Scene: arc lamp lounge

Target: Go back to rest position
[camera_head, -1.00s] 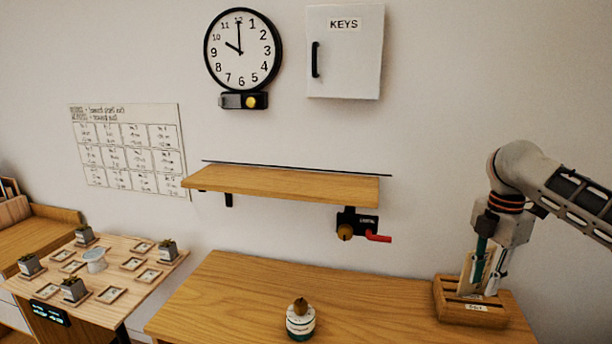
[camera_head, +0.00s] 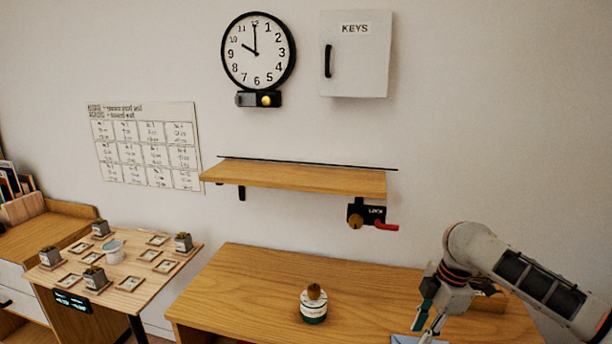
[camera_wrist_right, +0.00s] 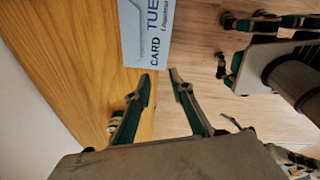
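My right gripper (camera_head: 425,322) is over the right part of the wooden desk (camera_head: 262,288) in the head view. In the right wrist view its two green-padded fingers (camera_wrist_right: 160,76) stand apart with nothing between the tips.
A striped round jar (camera_head: 313,306) stands on the desk. A wooden holder (camera_head: 489,306) is mostly hidden behind my right arm. A wall shelf (camera_head: 295,178), with a lock unit (camera_head: 372,214) below, is above the desk. A small table (camera_head: 130,285) with potted plants stands left.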

